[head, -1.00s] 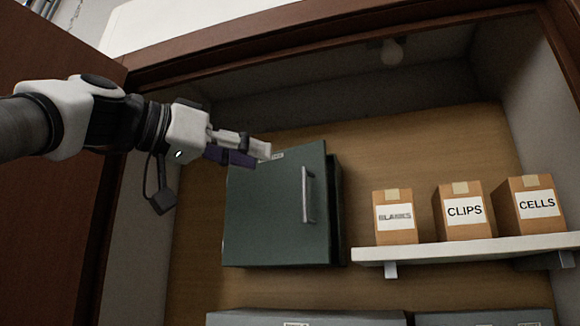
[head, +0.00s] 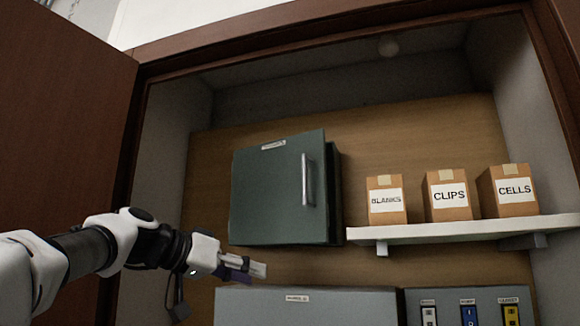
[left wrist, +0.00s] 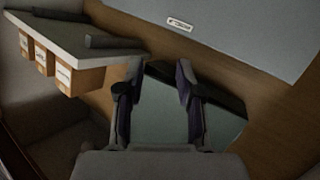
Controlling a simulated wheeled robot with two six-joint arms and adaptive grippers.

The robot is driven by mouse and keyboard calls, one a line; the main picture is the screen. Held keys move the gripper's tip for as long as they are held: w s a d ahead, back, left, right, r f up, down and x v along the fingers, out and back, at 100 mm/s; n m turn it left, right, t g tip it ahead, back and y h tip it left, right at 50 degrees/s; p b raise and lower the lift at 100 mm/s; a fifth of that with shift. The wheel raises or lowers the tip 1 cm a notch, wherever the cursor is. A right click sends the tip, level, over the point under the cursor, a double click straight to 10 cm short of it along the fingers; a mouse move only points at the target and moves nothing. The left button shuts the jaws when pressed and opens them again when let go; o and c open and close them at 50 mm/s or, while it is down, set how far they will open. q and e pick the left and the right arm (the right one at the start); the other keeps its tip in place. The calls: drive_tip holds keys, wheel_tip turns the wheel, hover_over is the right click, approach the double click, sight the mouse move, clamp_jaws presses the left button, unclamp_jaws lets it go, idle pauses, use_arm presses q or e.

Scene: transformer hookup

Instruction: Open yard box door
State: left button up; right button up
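A dark green wall box (head: 275,205) with a vertical metal handle (head: 308,180) hangs on the wooden back panel. Its label is too small to read, so I cannot confirm that it is the yard box. Its front stands out from a dark body on the right; I cannot tell whether the door is ajar. My left gripper (head: 258,268) is just below the box's lower edge in the head view, away from the handle. In the left wrist view the fingers (left wrist: 158,80) are apart and empty, with the green box (left wrist: 160,115) behind them. My right gripper is not in view.
A grey box (head: 340,306) sits below the green one, beside a panel with coloured switches (head: 470,300). A white shelf (head: 460,231) at right holds cartons marked BLANKS (head: 386,205), CLIPS (head: 447,200) and CELLS (head: 508,195). A brown cabinet door (head: 60,130) stands open at left.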

use_arm(q)
drive_tip(key=w+a+f+n+g+y, duration=0.1)
drive_tip(key=w+f, duration=0.4)
drive_tip(key=f, duration=0.7)
drive_tip(key=shift+a+n, duration=0.15)
drive_tip(key=shift+n, duration=0.25)
drive_tip(key=shift+f, duration=0.1)
